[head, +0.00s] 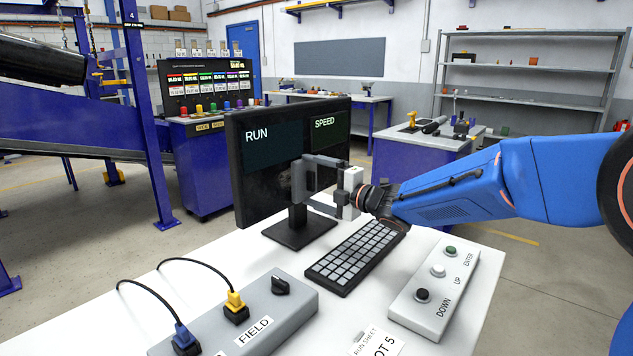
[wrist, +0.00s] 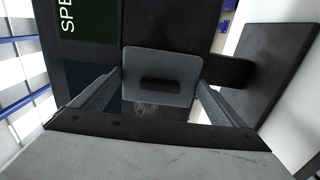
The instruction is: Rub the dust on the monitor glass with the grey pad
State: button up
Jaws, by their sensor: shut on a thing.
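The monitor (head: 262,203) stands on the white table, its dark screen showing RUN and SPEED panels. My gripper (head: 306,180) reaches in from the right, in front of the lower part of the screen. It is shut on the grey pad (head: 297,182), a flat plate held upright facing the glass. In the wrist view the pad (wrist: 160,66) shows a dark slot and sits between my two fingers (wrist: 158,98). A pale patch of dust (wrist: 146,108) shows on the glass beside the pad, partly hidden. I cannot tell whether the pad touches the glass.
A keyboard (head: 355,256) lies below my gripper. A button box (head: 447,290) with DOWN, UP and ENTER is to its right. A grey FIELD box (head: 245,318) with two cabled plugs stands front left. A paper run sheet (head: 376,342) lies at the front.

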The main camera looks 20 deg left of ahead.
aim_at(281, 187)
jog(key=shift+s+a, duration=0.55)
jog(key=shift+s, duration=0.65)
jog(key=shift+s+a, duration=0.5)
jog(key=shift+s, duration=0.75)
jog(key=shift+s+a, duration=0.55)
jog(key=shift+s, duration=0.65)
jog(key=shift+r, duration=0.1)
jog(key=shift+d, duration=0.1)
jog(key=w+d, duration=0.3)
jog(key=w, duration=0.6)
jog(key=w+d, duration=0.4)
jog(key=w, duration=0.5)
jog(key=shift+d, duration=0.15)
jog(key=shift+s, duration=0.15)
